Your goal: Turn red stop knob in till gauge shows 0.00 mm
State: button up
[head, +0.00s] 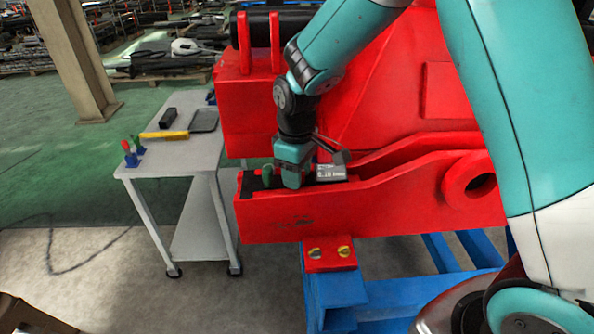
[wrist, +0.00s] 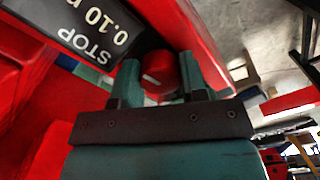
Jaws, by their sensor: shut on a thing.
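The red stop knob (wrist: 160,72) sits between the two fingers of my gripper (wrist: 158,82) in the wrist view. The fingers are shut on it from both sides, and a pale mark shows on its face. In the head view my gripper (head: 280,178) is at the left end of the red crane part, and the knob is hidden there. In the wrist view the gauge (wrist: 95,30) appears upside down, reads 0.10 with the unit cut off, and bears the word STOP.
A grey trolley (head: 190,160) at left carries a yellow tool (head: 164,135), a dark tray (head: 204,121) and small coloured items. A red block with two yellow knobs (head: 330,253) sits on the blue stand (head: 337,290) below. Red walls of the crane part lie close around my gripper.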

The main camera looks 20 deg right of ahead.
jog(key=shift+m, duration=0.3)
jog(key=o, duration=0.9)
